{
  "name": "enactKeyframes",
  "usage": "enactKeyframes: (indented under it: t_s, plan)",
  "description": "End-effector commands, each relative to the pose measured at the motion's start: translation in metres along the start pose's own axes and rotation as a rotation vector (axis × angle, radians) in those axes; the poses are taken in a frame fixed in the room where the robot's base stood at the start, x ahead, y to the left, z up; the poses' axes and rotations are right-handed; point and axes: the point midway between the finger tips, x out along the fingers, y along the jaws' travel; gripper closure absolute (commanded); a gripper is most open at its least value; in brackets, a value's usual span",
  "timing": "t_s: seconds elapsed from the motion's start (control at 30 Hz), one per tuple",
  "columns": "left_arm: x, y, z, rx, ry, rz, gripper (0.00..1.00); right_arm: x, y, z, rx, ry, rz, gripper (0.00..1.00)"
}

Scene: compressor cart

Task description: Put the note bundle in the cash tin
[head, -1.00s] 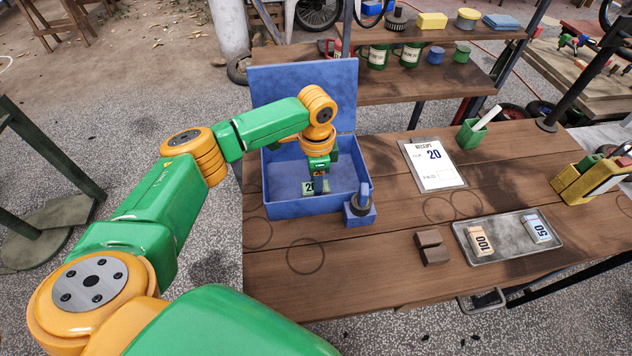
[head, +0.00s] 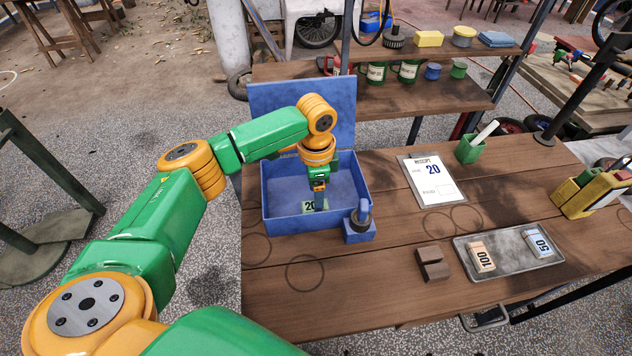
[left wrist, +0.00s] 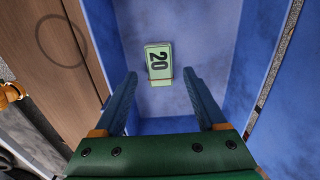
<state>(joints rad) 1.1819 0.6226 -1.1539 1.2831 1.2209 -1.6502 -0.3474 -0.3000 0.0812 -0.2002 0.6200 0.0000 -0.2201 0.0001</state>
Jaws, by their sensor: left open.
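The note bundle (head: 309,206) is pale green, marked 20, and lies flat on the floor of the cash tin. The blue cash tin (head: 292,221) stands on the table with its lid raised at the back. In the left wrist view the bundle (left wrist: 159,62) lies on the tin's floor (left wrist: 205,40), ahead of the fingertips and apart from them. My left gripper (head: 318,205) is above the tin's inside, open and empty; its two blue fingers also show in the left wrist view (left wrist: 160,82). My right gripper is not in view.
A padlock-like blue block (head: 359,225) stands at the tin's front right corner. A receipt board (head: 428,196) marked 20 lies to the right. A metal tray (head: 508,263) holds bundles marked 100 (head: 481,257) and 50 (head: 538,242), with a brown block (head: 433,263) beside it.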

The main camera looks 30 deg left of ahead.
Motion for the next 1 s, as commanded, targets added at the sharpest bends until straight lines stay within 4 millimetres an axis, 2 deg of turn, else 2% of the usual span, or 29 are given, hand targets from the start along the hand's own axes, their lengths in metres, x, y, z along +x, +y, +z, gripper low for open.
enactKeyframes:
  t_s: [0.2,0.3,0.4,1.0]
  plan:
    - [-0.060,-0.001,-0.001,-0.001,0.004,-0.004,0.27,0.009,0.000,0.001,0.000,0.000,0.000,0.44]
    - [-0.080,-0.001,-0.001,-0.001,0.002,-0.001,0.27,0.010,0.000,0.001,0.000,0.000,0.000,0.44]
    - [-0.090,0.000,0.000,-0.002,0.001,0.000,0.27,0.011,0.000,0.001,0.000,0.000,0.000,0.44]
    - [-0.093,0.000,0.000,-0.002,0.000,0.001,0.27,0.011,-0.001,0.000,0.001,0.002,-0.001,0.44]
